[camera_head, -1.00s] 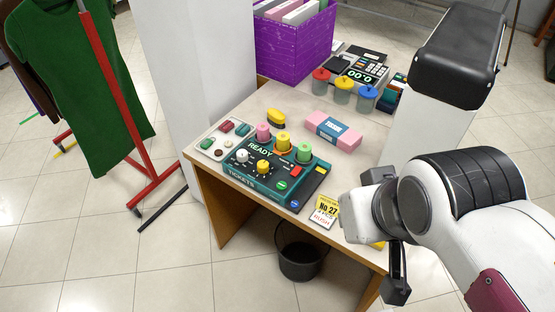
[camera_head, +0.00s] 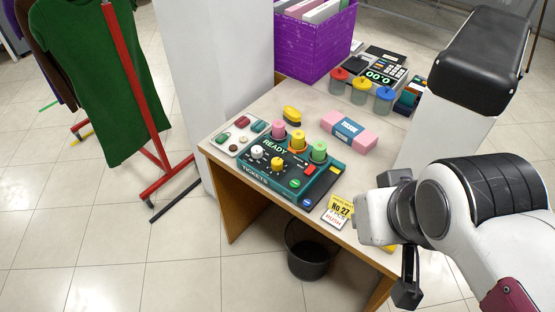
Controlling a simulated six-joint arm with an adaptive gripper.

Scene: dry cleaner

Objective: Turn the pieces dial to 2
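A dark teal ticket machine (camera_head: 262,183) marked "TICKETS" sits at the front left of the table, its display reading "READY". Two knobs stand on its top: a white dial (camera_head: 257,152) and a yellow dial (camera_head: 277,164). Their labels and pointer settings are too small to read, so I cannot tell which is the pieces dial. My gripper (camera_head: 407,275) is at the lower right, off the table's front right edge, well apart from the machine. Only dark parts of it show beside the white wrist, and its opening is not clear. I see nothing held in it.
Pink, orange and green pieces stand behind the dials. A yellow ticket (camera_head: 340,208) lies at the table's front edge. A pink-and-blue block (camera_head: 349,132), lidded jars (camera_head: 360,92) and a purple crate (camera_head: 318,45) are further back. A black bin (camera_head: 309,262) stands below.

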